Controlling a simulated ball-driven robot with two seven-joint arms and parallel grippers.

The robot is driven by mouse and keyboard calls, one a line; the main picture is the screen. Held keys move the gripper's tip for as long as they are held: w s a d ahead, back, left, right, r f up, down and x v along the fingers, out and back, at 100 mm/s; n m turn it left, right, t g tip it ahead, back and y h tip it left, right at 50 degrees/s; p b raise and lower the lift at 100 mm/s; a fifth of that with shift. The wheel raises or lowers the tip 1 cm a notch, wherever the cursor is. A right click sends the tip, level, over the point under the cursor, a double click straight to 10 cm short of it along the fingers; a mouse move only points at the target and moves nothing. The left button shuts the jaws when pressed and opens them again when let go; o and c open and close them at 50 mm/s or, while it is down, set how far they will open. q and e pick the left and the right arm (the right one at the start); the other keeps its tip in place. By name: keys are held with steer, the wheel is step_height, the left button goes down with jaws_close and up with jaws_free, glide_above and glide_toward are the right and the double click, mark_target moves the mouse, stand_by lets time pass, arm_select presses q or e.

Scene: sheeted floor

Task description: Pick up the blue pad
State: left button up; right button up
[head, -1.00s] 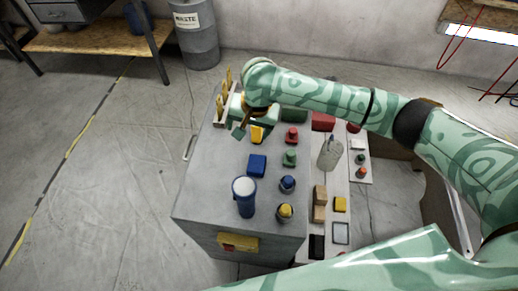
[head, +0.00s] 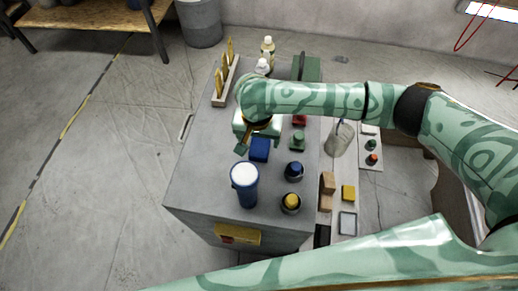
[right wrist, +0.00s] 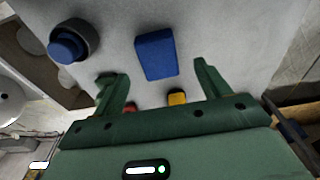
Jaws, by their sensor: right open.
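The blue pad (head: 260,150) lies flat on the grey cabinet top, near its middle. It also shows in the right wrist view (right wrist: 155,54), beyond and between the fingertips, with no finger touching it. My right gripper (head: 247,145) is in the air just up and left of the pad in the head view. In the right wrist view its jaws (right wrist: 156,76) are open and empty. My left gripper is not in view.
A blue cylinder with a white top (head: 245,186) stands close to the pad. A blue knob (head: 294,171), a green knob (head: 297,140) and a yellow knob (head: 291,202) are to its right. A rack with gold pieces (head: 225,78) and a white bottle (head: 263,66) stand behind.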

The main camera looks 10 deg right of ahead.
mark_target(260, 147)
steer(key=f+b, duration=0.2)
steer(key=f, duration=0.1)
steer(key=f+b, duration=0.1)
steer(key=shift+w+d+f, duration=0.25)
steer(key=shift+f, duration=0.05)
steer(key=shift+r, duration=0.25)
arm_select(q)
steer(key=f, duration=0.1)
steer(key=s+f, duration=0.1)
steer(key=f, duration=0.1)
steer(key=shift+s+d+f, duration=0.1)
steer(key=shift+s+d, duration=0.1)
arm_select(e)
steer(key=c, duration=1)
steer(key=shift+c, duration=0.2)
steer(key=shift+r+p, duration=0.5)
steer(key=shift+p, duration=0.2)
step_height(260, 147, up, 3)
steer(key=shift+f+p, duration=0.2)
steer(key=shift+p, duration=0.9)
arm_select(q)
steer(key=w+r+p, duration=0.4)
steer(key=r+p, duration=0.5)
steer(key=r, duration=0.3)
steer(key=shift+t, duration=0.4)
arm_select(e)
steer(key=s+d+r, duration=0.9)
steer(key=d, duration=0.1)
steer(key=shift+d+r, duration=0.25)
steer(key=shift+d, duration=0.1)
